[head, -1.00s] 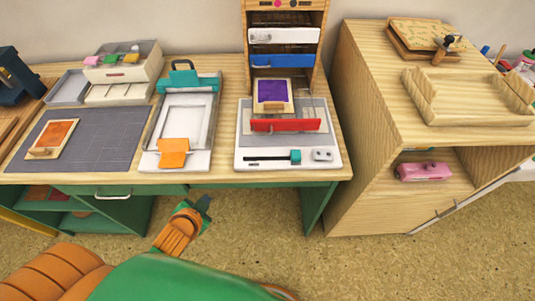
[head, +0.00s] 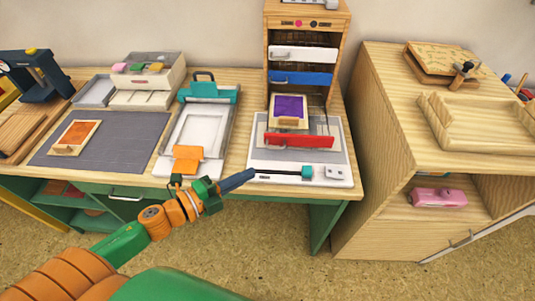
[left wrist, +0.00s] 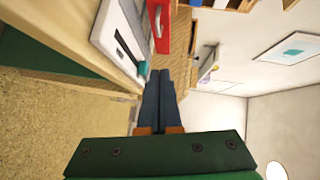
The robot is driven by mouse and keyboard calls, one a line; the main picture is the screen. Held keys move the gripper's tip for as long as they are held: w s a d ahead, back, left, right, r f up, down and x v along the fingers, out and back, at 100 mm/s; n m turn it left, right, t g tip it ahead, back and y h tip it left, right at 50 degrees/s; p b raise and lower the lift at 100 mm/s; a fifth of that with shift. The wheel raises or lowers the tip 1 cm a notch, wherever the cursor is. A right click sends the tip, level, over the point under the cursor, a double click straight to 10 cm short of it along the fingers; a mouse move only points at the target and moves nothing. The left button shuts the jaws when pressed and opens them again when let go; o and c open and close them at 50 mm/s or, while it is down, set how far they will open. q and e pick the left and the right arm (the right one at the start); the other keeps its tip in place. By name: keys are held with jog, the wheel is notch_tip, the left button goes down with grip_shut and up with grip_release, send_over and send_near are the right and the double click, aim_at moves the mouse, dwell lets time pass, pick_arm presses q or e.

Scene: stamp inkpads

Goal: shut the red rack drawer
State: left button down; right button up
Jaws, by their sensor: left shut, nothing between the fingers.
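The wooden rack (head: 270,50) stands at the back of the table with white and blue drawer fronts in it. The red drawer (head: 298,141) is pulled far out, below the blue one. A purple inkpad in a wooden frame (head: 289,110) shows just behind its red front. The red front also shows at the top of the left wrist view (left wrist: 161,28). My right gripper is not in view.
A white and grey device with a teal slider (head: 307,171) lies under the drawer. A teal-clamped press with an orange flap (head: 188,153) stands left of it. A wooden cabinet (head: 360,150) stands close on the right. The floor in front is clear.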

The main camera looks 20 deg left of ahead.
pick_arm(q)
jog(key=x, duration=0.6)
jog(key=shift+w+r+p, duration=0.1)
jog(key=shift+w+p, duration=0.05)
jog(key=shift+p, duration=0.15)
jog(key=w, duration=0.1)
jog(key=w+f, duration=0.1)
jog(key=w, duration=0.1)
jog(key=shift+w+a, duration=0.2)
jog(key=shift+w, duration=0.05)
jog(key=shift+w+a+f, duration=0.15)
jog(key=shift+w, duration=0.2)
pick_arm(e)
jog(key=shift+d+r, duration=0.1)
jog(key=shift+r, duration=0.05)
